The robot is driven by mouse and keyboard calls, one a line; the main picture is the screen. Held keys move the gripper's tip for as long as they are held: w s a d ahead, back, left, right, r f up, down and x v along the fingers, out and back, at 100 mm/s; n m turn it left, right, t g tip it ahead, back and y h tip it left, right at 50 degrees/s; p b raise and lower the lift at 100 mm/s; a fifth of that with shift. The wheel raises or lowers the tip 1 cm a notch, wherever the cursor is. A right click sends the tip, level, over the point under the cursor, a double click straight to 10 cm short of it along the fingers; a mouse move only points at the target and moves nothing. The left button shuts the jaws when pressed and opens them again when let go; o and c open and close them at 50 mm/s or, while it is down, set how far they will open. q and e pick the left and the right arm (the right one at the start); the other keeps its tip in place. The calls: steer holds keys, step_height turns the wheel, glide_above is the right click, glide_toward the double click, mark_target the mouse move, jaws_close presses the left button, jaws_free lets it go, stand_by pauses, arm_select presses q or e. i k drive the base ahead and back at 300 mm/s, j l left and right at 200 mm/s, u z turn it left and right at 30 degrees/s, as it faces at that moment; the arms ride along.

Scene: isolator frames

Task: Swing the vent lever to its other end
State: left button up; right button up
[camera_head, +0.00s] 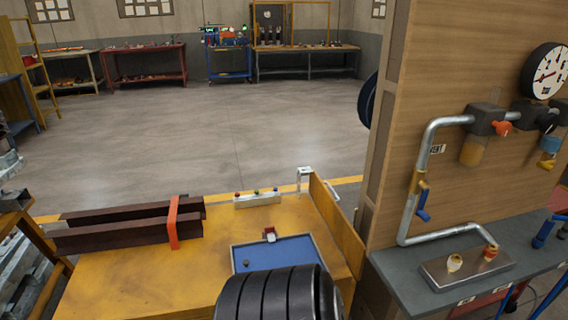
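A blue lever (423,206) sits on a yellow valve body (420,184) on the grey pipe (411,207) that runs down the wooden panel at the right. It hangs down beside the pipe, slightly tilted. An orange-red handle (502,129) sits on the upper pipe, and another valve with a blue top (549,145) is at the right edge. I cannot tell for sure which is the vent lever. Neither of my grippers shows in the view.
A dial gauge (546,71) is at the upper right. A grey bench (400,281) with a metal plate (446,277) stands below the panel. A yellow table (130,285) holds dark beams (125,235) and a blue tray (241,262). A black ribbed cylinder (279,297) fills the bottom middle.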

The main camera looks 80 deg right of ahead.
mark_target(425, 187)
steer(key=z, duration=0.5)
steer(key=k+z, duration=0.1)
steer(key=z, duration=0.85)
steer(key=l+z, duration=0.1)
steer(key=z, duration=0.4)
steer(key=k+z, duration=0.1)
steer(key=z, duration=0.35)
steer(key=l+z, duration=0.1)
steer(key=z, duration=0.4)
steer(key=l+z, duration=0.1)
steer(key=z, duration=0.4)
